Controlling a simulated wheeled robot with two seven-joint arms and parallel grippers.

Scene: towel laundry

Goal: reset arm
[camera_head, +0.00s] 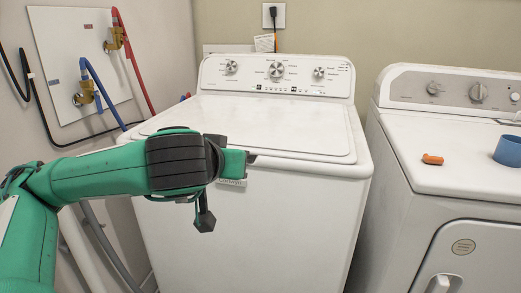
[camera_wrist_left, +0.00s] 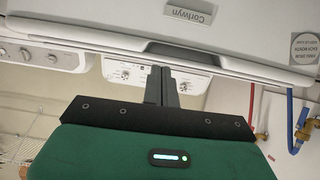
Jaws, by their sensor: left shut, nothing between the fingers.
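My left arm comes in from the left in the head view. Its gripper (camera_head: 252,158) is in front of the washing machine (camera_head: 290,230), near the front edge of the lid (camera_head: 260,125). In the left wrist view the two dark fingers of the gripper (camera_wrist_left: 161,84) are together, with nothing between them. The washing machine's white front (camera_wrist_left: 260,25) and its name label fill the top of that view. I cannot tell whether the fingers touch the machine. The lid lies closed. My right gripper is in neither view.
A second white machine (camera_head: 440,200) stands at the right, with an orange object (camera_head: 432,159) and a blue round object (camera_head: 508,151) on top. Red and blue hoses (camera_head: 102,92) run from a wall panel (camera_head: 70,50) at the left. The closed lid's top is clear.

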